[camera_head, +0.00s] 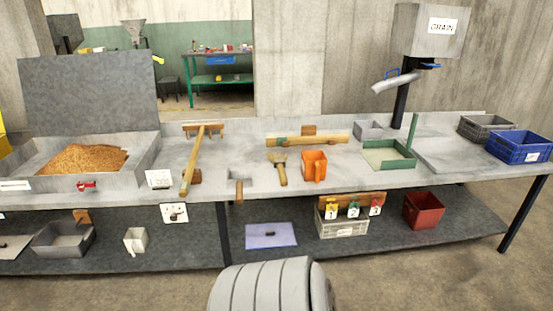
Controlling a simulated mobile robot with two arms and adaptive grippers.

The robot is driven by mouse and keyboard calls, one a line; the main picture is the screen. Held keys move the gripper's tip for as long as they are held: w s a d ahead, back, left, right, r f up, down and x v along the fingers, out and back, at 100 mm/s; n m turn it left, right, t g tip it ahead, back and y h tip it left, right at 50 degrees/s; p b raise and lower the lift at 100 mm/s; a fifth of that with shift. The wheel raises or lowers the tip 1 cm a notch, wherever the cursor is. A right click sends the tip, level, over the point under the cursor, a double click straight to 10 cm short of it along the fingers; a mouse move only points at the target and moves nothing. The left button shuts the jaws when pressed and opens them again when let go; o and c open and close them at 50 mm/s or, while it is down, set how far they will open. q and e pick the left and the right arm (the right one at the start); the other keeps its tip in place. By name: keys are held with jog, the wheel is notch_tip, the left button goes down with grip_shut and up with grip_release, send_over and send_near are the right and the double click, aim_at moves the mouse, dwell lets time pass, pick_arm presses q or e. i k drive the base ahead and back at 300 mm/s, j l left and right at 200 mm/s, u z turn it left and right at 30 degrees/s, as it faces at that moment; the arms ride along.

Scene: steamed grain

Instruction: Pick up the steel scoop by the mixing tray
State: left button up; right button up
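A steel scoop (239,175) with a wooden handle lies on the grey bench near its front edge, left of the middle. Its handle points toward me. The large grey mixing tray (128,179) stands to its left, with a heap of orange-brown grain (82,160) in it and a raised grey panel (90,93) behind. A wooden rake (199,160) lies between the tray and the scoop. Neither of my grippers is in view. A grey rounded part, probably mine, shows at the bottom middle, apart from the bench.
An orange jug (314,166) and a wooden-handled brush (279,170) are right of the scoop. Further right are a green-edged tray (403,162), a grain hopper (420,40) on a post and a blue crate (520,147). A lower shelf holds a red bin (424,210).

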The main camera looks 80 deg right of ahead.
aim_at(240, 180)
jog(key=z, duration=3.05)
jog(key=i, duration=0.15)
jog(key=j, duration=0.05)
